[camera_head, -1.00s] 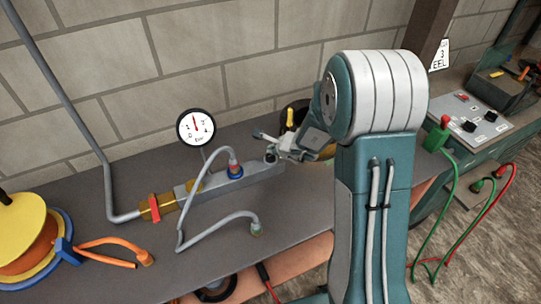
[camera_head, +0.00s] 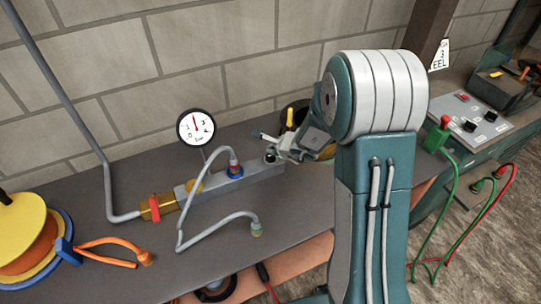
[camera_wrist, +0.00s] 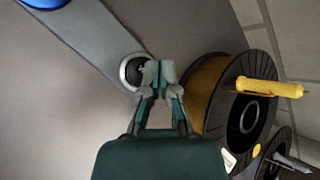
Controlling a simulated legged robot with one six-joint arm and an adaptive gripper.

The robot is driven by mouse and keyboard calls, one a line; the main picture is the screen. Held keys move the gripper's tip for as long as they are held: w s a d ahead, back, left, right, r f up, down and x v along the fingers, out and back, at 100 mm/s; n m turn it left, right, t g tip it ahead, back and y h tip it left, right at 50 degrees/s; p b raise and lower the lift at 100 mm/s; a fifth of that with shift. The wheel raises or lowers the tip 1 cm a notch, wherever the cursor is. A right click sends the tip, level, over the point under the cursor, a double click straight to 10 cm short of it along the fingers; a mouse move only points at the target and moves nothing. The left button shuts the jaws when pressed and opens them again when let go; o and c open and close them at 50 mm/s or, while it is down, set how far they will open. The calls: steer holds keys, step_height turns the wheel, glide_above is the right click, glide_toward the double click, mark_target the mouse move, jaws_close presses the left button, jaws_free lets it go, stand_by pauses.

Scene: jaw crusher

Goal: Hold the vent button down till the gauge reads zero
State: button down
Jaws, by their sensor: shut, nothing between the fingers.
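The vent button appears to be the round black button in a metal ring (camera_wrist: 132,71), which also shows at the right end of the grey block (camera_head: 270,157). My gripper (camera_wrist: 159,72) is shut and empty. Its fingertips overlap the button's right edge in the wrist view; I cannot tell whether they touch it. In the head view, my gripper (camera_head: 275,146) is right by the button, partly hidden by my arm. The round white gauge (camera_head: 197,128) stands behind the block (camera_head: 215,191). Its red needle points almost straight up, around the middle of the scale, above zero.
A grey hose (camera_head: 180,220) loops off the block. An orange-yellow reel (camera_head: 25,235) is at the left. The block sits on a grey bench (camera_head: 130,275).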

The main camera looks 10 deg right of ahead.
steer(key=shift+f, duration=0.1)
steer(key=shift+f, duration=0.25)
steer(key=shift+f, duration=0.6)
stand_by(1.7)
stand_by(1.9)
steer(key=shift+r, duration=1.05)
steer(key=shift+r, duration=2.5)
